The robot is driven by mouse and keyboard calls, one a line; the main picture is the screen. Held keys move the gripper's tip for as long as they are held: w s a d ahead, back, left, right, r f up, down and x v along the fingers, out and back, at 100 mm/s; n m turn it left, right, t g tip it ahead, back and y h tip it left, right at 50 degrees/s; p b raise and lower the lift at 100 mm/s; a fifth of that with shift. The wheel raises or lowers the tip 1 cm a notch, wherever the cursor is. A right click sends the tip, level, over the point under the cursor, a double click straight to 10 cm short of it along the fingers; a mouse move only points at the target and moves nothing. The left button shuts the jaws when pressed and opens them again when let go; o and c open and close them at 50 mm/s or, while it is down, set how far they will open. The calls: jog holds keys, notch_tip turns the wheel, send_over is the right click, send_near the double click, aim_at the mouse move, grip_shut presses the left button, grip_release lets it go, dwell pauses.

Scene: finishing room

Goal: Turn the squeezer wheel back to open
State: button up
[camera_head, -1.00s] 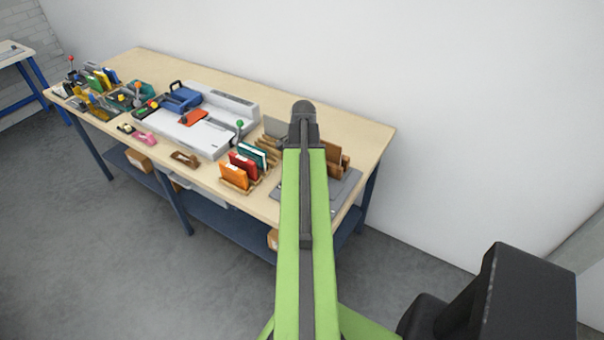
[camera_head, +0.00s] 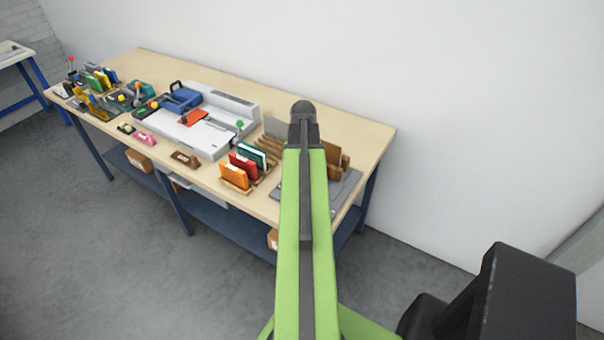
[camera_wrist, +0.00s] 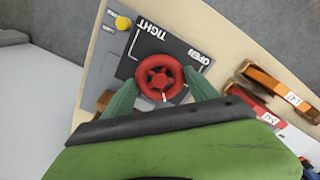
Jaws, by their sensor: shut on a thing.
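The squeezer wheel (camera_wrist: 160,77) is a red ring with spokes, seen in the wrist view on a dark plate (camera_wrist: 125,68). The plate bears the white words TIGHT, at its upper left, and OPEN, at its right. A small white mark sits on the wheel's lower rim. My gripper (camera_wrist: 160,80) has its two teal fingers on either side of the wheel and is shut on it. In the head view my green arm hides the wheel and gripper.
A yellow knob (camera_wrist: 123,23) stands beside the plate. Orange (camera_head: 235,175) and red (camera_head: 243,164) booklets stand in a wooden rack left of my arm. The workbench (camera_head: 350,130) also holds a white machine (camera_head: 195,138) and small tools. The white wall is behind.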

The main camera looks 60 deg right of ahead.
jog(key=n, duration=0.6)
jog(key=shift+d, duration=0.1)
jog(key=n, duration=0.5)
jog(key=shift+n, duration=0.4)
jog(key=o, duration=1.3)
jog(key=shift+o, duration=0.2)
notch_tip(320, 180, up, 18)
jog(key=p, duration=1.7)
jog(key=shift+f, duration=0.25)
